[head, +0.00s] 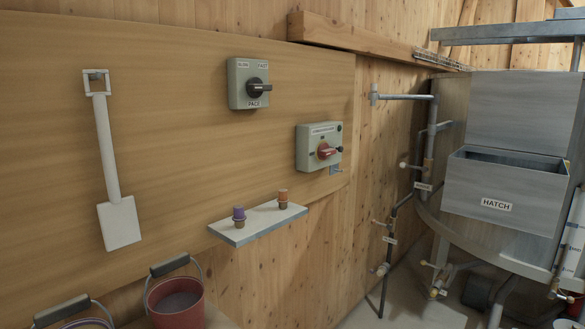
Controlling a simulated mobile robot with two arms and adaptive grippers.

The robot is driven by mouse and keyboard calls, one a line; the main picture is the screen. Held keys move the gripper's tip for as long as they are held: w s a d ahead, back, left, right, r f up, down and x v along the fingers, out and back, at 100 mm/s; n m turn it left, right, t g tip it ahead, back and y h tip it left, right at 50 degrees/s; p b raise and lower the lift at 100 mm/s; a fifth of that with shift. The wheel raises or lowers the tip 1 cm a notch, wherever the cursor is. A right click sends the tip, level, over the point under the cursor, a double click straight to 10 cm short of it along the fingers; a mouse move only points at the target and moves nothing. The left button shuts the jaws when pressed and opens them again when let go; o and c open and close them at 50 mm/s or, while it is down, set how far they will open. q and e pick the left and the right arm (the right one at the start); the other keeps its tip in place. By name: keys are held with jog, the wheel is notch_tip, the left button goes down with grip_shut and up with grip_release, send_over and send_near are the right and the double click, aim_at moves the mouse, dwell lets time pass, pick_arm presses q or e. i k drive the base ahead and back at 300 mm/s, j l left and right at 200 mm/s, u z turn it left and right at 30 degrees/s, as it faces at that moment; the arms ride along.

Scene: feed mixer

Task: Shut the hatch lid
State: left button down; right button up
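The hatch (500,200) is a grey metal box labelled HATCH on the front of the mixer, at the right of the head view. Its top is open, and its dark inside shows. A flat grey panel (525,110) stands upright behind the opening; it looks like the hatch lid, raised. Its hinge cannot be made out. Neither of my grippers is in view.
Pipes with valves (428,160) run left of the mixer. A metal platform (505,32) is above it. On the wall are a PACE switch (248,85), a control box (319,147), a shelf (258,224) and a white shovel (119,222). A red bucket (176,306) stands below.

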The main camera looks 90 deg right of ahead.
aim_at(534, 112)
jog(key=k+z, duration=0.1)
jog(key=z, duration=0.35)
jog(key=k+z, duration=0.1)
jog(key=z, duration=0.35)
jog(key=l+z, duration=0.15)
jog(key=z, duration=0.3)
jog(key=k+l+z, duration=0.1)
jog(key=z, duration=0.35)
jog(key=l+z, duration=0.15)
jog(key=z, duration=0.3)
jog(key=k+l+z, duration=0.1)
jog(key=l+z, duration=0.4)
jog(key=l, duration=0.3)
jog(key=l+z, duration=0.5)
jog(key=l, duration=0.25)
jog(key=i+l, duration=0.1)
jog(key=l, duration=0.75)
jog(key=i, duration=0.05)
